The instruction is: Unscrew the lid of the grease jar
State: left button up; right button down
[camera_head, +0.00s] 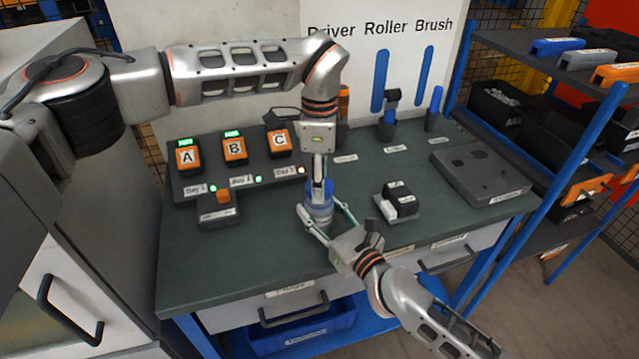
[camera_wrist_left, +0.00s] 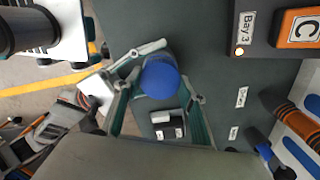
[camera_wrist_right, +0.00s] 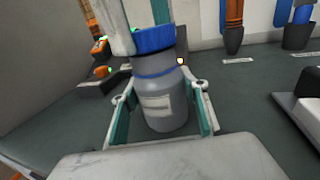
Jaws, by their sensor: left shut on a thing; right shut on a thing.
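The grease jar (camera_head: 317,219) stands upright near the front middle of the bench. It is grey with a pale label and a thin blue band below its blue lid (camera_wrist_left: 160,78). My left gripper (camera_head: 319,186) points down from above and is shut on the lid. My right gripper (camera_head: 325,213) comes in from the front right and is shut on the jar body. In the right wrist view the body (camera_wrist_right: 168,105) sits between the fingers, with the lid (camera_wrist_right: 152,40) at its top. Whether the lid has loosened, I cannot tell.
Orange-and-black blocks A (camera_head: 187,156), B (camera_head: 233,148) and C (camera_head: 278,141) stand behind left. A small black-and-white block (camera_head: 400,200) lies to the right of the jar, with a grey slab (camera_head: 480,173) beyond it. Upright tools stand at the back. The bench front left is clear.

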pick_arm(q)
jog(key=shift+r, duration=0.3)
jog(key=shift+r, duration=1.95)
pick_arm(e)
jog(key=c, duration=1)
grip_release()
jog(key=shift+c, duration=0.2)
jog(key=shift+s+d, duration=0.1)
